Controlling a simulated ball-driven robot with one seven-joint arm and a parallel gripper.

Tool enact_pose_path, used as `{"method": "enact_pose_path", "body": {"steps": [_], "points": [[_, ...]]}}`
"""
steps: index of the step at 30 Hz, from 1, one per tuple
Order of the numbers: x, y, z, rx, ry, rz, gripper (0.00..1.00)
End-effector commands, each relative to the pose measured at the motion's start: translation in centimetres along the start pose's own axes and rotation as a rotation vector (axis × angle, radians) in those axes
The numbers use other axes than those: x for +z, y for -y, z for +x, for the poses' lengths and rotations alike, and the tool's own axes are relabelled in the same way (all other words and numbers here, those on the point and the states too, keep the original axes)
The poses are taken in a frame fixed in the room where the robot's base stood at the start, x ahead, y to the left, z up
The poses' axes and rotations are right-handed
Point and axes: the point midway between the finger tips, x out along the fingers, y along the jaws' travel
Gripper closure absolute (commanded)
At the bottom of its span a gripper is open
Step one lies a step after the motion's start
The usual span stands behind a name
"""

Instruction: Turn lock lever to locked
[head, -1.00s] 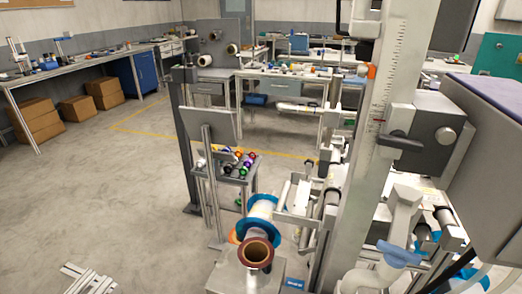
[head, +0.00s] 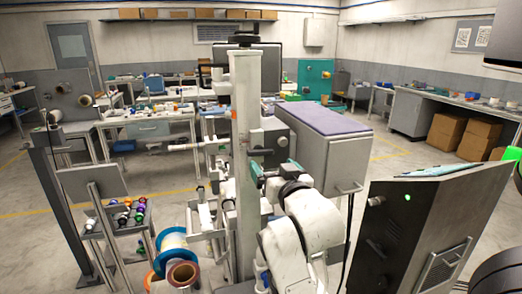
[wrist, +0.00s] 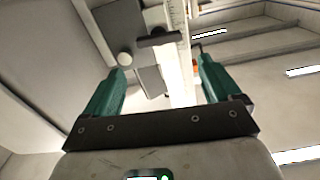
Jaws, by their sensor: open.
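The lock lever (head: 261,151) is a short dark handle on a grey clamp block on the tall upright column (head: 246,110). In the wrist view the lever (wrist: 164,38) lies roughly level across the column, beyond the fingertips. My gripper (head: 275,172) has green fingers and is close to the lever, slightly below it in the head view. In the wrist view my gripper (wrist: 160,78) is open and empty, with the lever showing above the gap between the fingers. I see no contact with the lever. The lever's pivot is hard to make out.
A grey box with a purple top (head: 322,122) stands right of the column. A grey cabinet (head: 425,225) is at the front right. Reels (head: 174,250) and a small rack of coloured rolls (head: 125,215) are on the left. Open floor lies at the back right.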

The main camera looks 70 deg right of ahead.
Motion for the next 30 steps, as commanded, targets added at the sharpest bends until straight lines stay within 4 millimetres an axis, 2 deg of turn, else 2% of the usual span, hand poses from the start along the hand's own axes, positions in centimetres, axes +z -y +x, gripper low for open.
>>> {"method": "enact_pose_path", "body": {"steps": [9,15,21,29,30], "points": [[-0.1,0.1,5.7,0.000,0.003,0.000,0.10],[0.0,0.1,8.4,-0.001,0.004,0.000,0.10],[0.2,0.1,9.4,-0.002,0.005,-0.001,0.10],[0.2,0.1,9.5,-0.002,0.005,-0.001,0.10],[0.2,0.1,9.5,-0.002,0.005,-0.001,0.13]]}}
